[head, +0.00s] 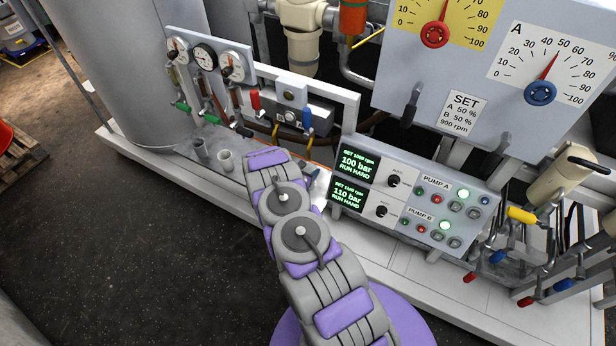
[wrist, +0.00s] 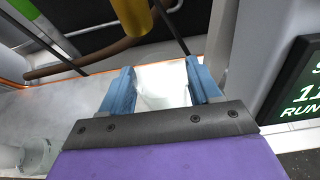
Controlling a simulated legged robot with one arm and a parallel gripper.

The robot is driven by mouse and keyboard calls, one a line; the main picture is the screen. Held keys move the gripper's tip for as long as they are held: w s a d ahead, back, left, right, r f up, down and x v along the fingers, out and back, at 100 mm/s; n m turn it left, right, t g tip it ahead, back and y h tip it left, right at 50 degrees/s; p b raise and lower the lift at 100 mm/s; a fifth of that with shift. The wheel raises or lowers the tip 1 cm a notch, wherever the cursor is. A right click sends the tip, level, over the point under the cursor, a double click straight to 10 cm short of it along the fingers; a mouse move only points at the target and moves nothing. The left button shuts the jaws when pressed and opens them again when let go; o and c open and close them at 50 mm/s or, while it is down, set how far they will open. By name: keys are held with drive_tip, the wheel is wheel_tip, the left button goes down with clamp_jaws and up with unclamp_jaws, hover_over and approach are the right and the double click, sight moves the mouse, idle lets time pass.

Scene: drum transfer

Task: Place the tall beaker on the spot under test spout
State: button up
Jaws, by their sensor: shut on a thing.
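In the wrist view, my gripper (wrist: 160,70) has its two blue fingers on either side of a pale, see-through beaker (wrist: 160,92) and is shut on it. The beaker's base and the spot under it are hidden by the gripper. A brass-coloured downward piece (wrist: 131,16), which looks like the test spout, is just beyond the fingers, slightly left of the beaker. I cannot tell whether the beaker is directly under it. In the head view, my arm mostly hides the gripper and beaker.
Two small vessels, a grey one (head: 199,148) and a pale one (head: 226,160), stand on the ledge to the left. The pump control box (head: 416,195) is close on the right. Red and blue valve handles (head: 307,121) and a brown hose (wrist: 95,60) are behind.

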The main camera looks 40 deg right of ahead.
drive_tip(key=f+b, duration=0.1)
drive_tip(key=a+f, duration=0.1)
drive_tip(key=f, duration=0.1)
drive_tip(key=shift+w+f+b, duration=0.1)
drive_tip(key=shift+b, duration=0.25)
drive_tip(key=shift+d, duration=0.15)
drive_tip(key=o, duration=1.1)
drive_tip(key=shift+d+f, duration=0.15)
drive_tip(key=shift+d, duration=0.15)
drive_tip(key=shift+o, duration=1)
drive_tip(key=shift+a, duration=0.4)
drive_tip(key=shift+r, duration=0.2)
